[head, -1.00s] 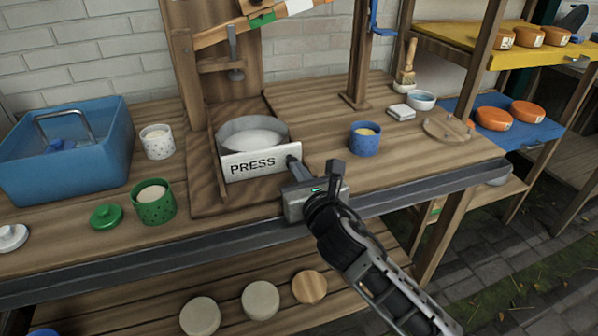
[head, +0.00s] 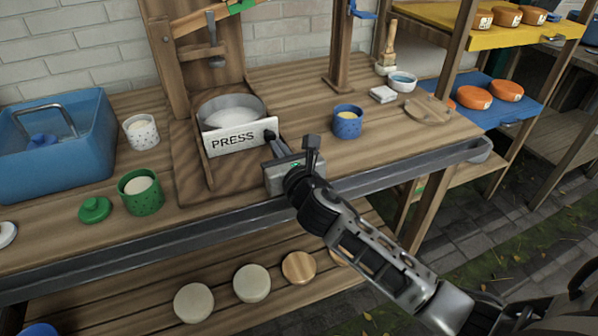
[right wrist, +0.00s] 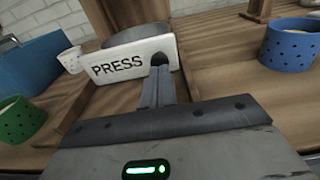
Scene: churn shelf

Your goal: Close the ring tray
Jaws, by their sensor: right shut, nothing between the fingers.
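The ring tray has a white front panel (head: 243,138) marked PRESS, with a round metal ring (head: 231,108) holding pale stuff behind it. It sits on the wooden press board (head: 200,178), below the press post. My right gripper (head: 270,136) is shut and empty, its fingertips at the right end of the panel. In the right wrist view the shut fingers (right wrist: 158,70) meet the panel (right wrist: 120,66) near its right edge; they look to be touching it. My left gripper is not in view.
A blue cup (head: 347,122) stands right of my gripper. A white speckled cup (head: 141,132), a green cup (head: 140,194) and its green lid (head: 95,209) stand left, near a blue tub (head: 55,150). A dark rail (head: 150,240) edges the bench.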

